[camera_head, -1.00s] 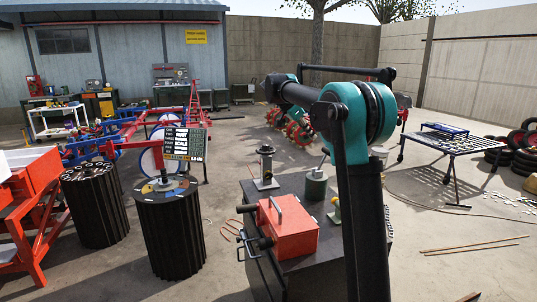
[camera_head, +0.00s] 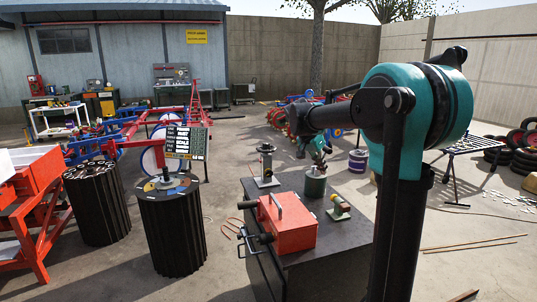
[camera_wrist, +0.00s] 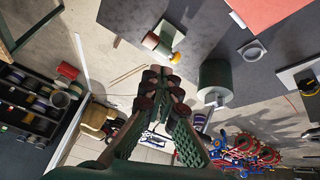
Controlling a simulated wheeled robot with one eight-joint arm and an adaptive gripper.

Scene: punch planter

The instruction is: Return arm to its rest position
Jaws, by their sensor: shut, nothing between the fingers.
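My arm (camera_head: 415,105) rises at the right of the head view and bends at a teal joint. Its forearm reaches left and away, over the far right part of a dark bench (camera_head: 345,262). My gripper (camera_head: 320,170) hangs at the far end, in line with the top of a green canister (camera_head: 315,186); the gap between them is unclear. In the wrist view my gripper (camera_wrist: 160,75) has its fingers together with nothing between them. The green canister (camera_wrist: 215,82) stands to the right of the fingers there.
The bench carries a red box (camera_head: 288,226), a metal stand (camera_head: 266,165) and a small brass-and-green device (camera_head: 339,208). Two black fluted drums (camera_head: 170,240) stand to the left. A slatted table (camera_head: 480,145) and tyres (camera_head: 520,158) are at the right. Concrete floor lies open between.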

